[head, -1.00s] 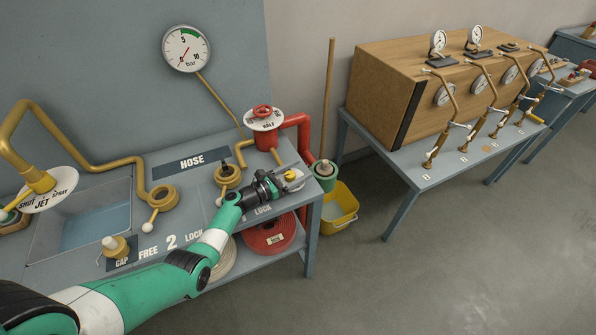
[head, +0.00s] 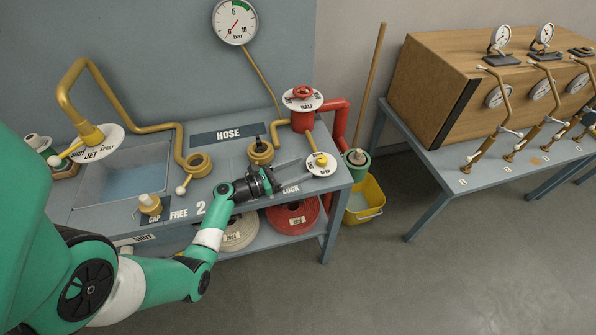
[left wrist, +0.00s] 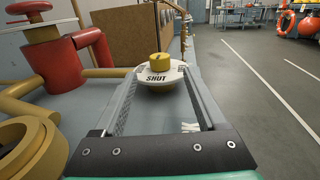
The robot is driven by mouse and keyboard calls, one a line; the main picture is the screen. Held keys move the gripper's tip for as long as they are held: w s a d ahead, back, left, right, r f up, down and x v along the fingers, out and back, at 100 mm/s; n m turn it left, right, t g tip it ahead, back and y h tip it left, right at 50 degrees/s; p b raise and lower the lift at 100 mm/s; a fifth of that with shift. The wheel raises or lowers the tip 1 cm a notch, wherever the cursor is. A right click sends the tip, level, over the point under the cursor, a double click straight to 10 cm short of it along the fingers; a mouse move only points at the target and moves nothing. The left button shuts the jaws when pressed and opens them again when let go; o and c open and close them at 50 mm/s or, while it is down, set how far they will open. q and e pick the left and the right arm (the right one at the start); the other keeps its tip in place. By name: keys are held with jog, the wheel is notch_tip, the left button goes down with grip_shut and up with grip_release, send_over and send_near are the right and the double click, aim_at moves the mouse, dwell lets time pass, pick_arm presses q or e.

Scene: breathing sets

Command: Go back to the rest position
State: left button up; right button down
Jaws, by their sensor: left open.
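My left gripper (head: 294,172) is over the right end of the grey bench (head: 225,157). It is open with nothing between its fingers, and points at a round white valve plate with a yellow knob (head: 321,160). In the left wrist view, the open fingers (left wrist: 158,88) reach forward toward the same yellow knob (left wrist: 159,62) and its plate, which reads SHUT there. The plate sits at or just past the fingertips; I cannot tell whether they touch. My right gripper is not in view.
A red valve (head: 303,108) with a red pipe stands behind the knob. A brass hose fitting (head: 260,152) and a jet nozzle (head: 90,134) are on the bench. A yellow bucket (head: 365,199) stands beside it. The floor at front right is clear.

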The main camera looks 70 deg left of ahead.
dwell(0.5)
pick_arm(q)
jog(key=w+d+r+m+t+h, duration=0.1)
jog(key=w+d+r+m, duration=0.5)
jog(key=r+m, duration=0.35)
jog(key=w+d+r+m+h, duration=0.2)
jog(key=w+d+r+m, duration=0.35)
jog(key=r+m, duration=0.35)
jog(key=w+d+r+m+t+h, duration=0.1)
jog(key=w+d+r+m, duration=0.45)
jog(key=r+m, duration=0.4)
jog(key=s+d+r+m+t, duration=0.3)
jog(key=s+d+r, duration=0.2)
jog(key=r, duration=0.4)
jog(key=s+d+r+m+t, duration=0.2)
jog(key=s+d+r+m, duration=0.25)
jog(key=r, duration=0.55)
jog(key=s+d+r+m+t, duration=0.3)
jog(key=s+d+r, duration=0.25)
jog(key=r, duration=0.35)
notch_tip(320, 180, up, 37)
jog(key=w+p, duration=0.1)
jog(key=p, duration=3.6)
jog(key=shift+w+f, duration=0.15)
jog(key=shift+w, duration=0.05)
jog(key=shift+d, duration=0.1)
